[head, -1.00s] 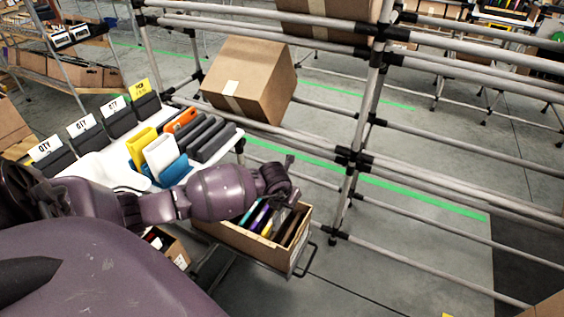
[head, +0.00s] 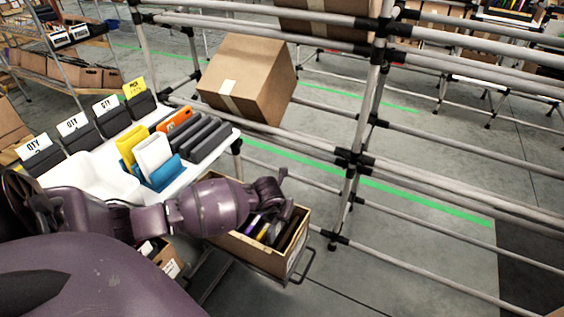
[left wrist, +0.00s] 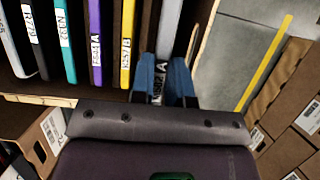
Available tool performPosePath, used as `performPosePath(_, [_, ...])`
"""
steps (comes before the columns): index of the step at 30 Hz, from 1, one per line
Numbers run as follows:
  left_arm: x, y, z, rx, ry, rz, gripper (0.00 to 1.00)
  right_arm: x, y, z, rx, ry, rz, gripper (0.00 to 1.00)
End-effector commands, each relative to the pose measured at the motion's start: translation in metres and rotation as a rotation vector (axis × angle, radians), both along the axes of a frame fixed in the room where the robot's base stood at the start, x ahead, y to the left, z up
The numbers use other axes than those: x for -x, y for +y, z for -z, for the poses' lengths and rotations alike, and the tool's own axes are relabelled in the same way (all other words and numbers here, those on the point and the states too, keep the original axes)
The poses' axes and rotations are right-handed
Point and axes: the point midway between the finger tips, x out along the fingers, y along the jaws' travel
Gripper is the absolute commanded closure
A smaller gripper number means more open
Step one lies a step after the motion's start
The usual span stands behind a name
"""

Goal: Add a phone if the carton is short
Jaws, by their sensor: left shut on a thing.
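An open carton (head: 262,256) sits low in front of the rack, with several thin phones in it. In the left wrist view it shows upright phones with labelled edges, among them a teal phone (left wrist: 63,40), a purple phone (left wrist: 95,40) and a yellow phone (left wrist: 128,40). My left gripper (head: 272,192) reaches over the carton. In the left wrist view its blue fingers (left wrist: 167,82) are shut on a pale grey phone (left wrist: 169,35), upright at the right end of the row beside the carton wall. The phone's lower part is hidden. My right gripper is not in view.
A closed carton (head: 250,80) lies tilted on the pipe rack (head: 350,160). More cartons (left wrist: 290,100) show at right in the wrist view.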

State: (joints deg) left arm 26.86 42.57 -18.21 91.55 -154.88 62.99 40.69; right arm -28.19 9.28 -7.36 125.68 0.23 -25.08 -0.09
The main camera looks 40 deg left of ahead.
Motion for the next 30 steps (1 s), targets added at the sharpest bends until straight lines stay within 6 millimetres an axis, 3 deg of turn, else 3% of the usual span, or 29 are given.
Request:
performPosePath(7, [0.001,0.0,0.018,0.0,0.004,0.001,1.0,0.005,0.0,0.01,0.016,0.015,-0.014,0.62])
performPosePath(30, [0.001,0.0,0.059,0.001,0.003,0.0,1.0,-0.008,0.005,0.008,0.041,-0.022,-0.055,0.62])
